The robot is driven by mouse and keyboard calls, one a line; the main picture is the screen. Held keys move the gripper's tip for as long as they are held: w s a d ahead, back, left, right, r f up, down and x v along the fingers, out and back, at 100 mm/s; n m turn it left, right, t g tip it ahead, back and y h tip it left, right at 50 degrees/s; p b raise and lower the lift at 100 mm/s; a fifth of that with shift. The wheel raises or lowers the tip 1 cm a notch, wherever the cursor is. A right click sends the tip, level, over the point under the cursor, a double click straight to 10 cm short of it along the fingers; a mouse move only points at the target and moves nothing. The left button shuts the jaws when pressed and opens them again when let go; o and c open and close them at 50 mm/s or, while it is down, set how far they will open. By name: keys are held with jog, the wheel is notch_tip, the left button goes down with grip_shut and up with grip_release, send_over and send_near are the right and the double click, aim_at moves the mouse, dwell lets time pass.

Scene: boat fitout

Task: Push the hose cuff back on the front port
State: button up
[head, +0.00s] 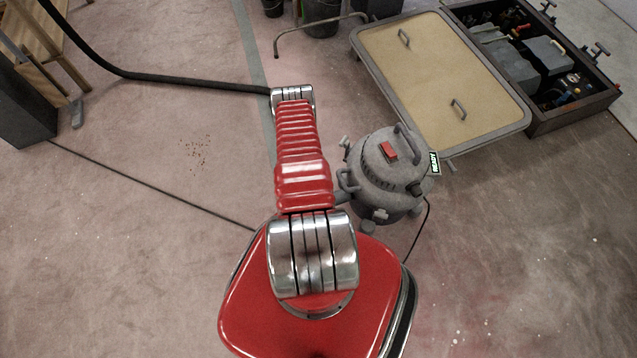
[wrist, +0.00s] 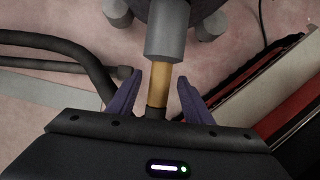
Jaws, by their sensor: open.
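A grey shop vacuum (head: 375,180) with a red switch stands right of my arm in the head view. In the wrist view a grey cylindrical port (wrist: 167,38) points toward me from the vacuum's dark body. A yellow tube (wrist: 161,84) runs from it to a dark cuff-like piece (wrist: 156,112), in line with the port. I cannot tell whether the yellow part belongs to port or cuff. My gripper (wrist: 160,80) is open, its purple fingers on either side of the yellow tube, with gaps showing. My arm hides the gripper in the head view.
A black hose (head: 170,79) runs from upper left to behind my arm; hose lengths (wrist: 50,42) lie at left in the wrist view. The left floor is mostly clear.

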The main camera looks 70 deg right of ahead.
jog(key=v, duration=1.3)
jog(key=shift+r, duration=0.1)
dwell(0.6)
